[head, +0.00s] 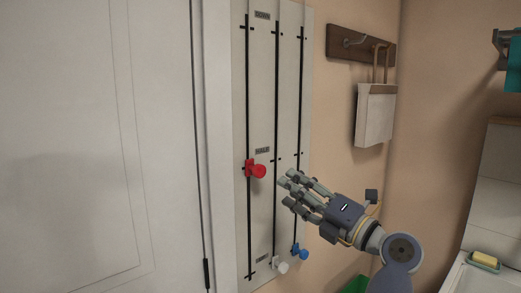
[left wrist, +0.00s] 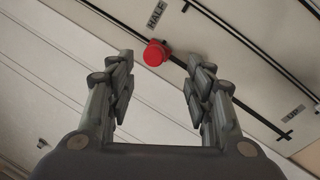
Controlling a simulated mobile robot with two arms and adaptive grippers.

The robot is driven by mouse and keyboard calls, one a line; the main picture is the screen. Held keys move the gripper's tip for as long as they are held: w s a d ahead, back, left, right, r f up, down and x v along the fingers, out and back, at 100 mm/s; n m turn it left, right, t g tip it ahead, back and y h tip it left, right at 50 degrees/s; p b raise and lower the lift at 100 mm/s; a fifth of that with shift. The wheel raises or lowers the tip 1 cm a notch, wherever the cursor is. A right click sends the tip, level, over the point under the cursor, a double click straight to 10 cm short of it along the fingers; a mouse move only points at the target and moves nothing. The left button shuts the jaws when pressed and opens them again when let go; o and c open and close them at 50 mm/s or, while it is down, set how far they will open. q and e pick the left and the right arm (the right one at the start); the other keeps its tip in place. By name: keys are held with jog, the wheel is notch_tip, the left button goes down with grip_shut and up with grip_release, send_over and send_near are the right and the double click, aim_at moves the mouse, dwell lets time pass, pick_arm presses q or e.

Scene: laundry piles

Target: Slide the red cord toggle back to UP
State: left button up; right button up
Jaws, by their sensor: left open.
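The red cord toggle (head: 258,171) sits on the leftmost black track of the pale wall board (head: 262,100), just below the HALF label (head: 262,150). The top label seems to read DOWN; the bottom label is too small to read in the head view. My left gripper (head: 286,186) is open and empty, just right of and slightly below the toggle. In the left wrist view the red toggle (left wrist: 155,53) shows just beyond the open fingertips (left wrist: 161,72), roughly between them, with no clear contact. My right gripper is not in view.
A white knob (head: 281,267) and a blue knob (head: 300,252) sit low on the other two tracks. A white door (head: 95,140) is at left. A hook rail (head: 360,45) with a hanging white bag (head: 375,115) is at upper right. Soap (head: 485,258) lies at lower right.

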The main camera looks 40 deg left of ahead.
aim_at(262, 171)
pick_arm(q)
jog(key=a+r+m+p, duration=0.1)
jog(key=a+m+p, duration=0.2)
jog(key=m+p, duration=0.1)
jog(key=a+m+g+h+p, duration=0.1)
jog(key=a+m+p, duration=0.2)
jog(key=m+p, duration=0.2)
jog(key=a+r+m+g+h+p, duration=0.1)
jog(key=a+m+p, duration=0.2)
jog(key=m+p, duration=0.1)
jog(key=shift+s+r, duration=0.35)
jog(key=shift+a+f+p, duration=0.15)
jog(key=shift+a+p, duration=0.3)
jog(key=shift+a, duration=0.35)
jog(key=shift+c, duration=0.4)
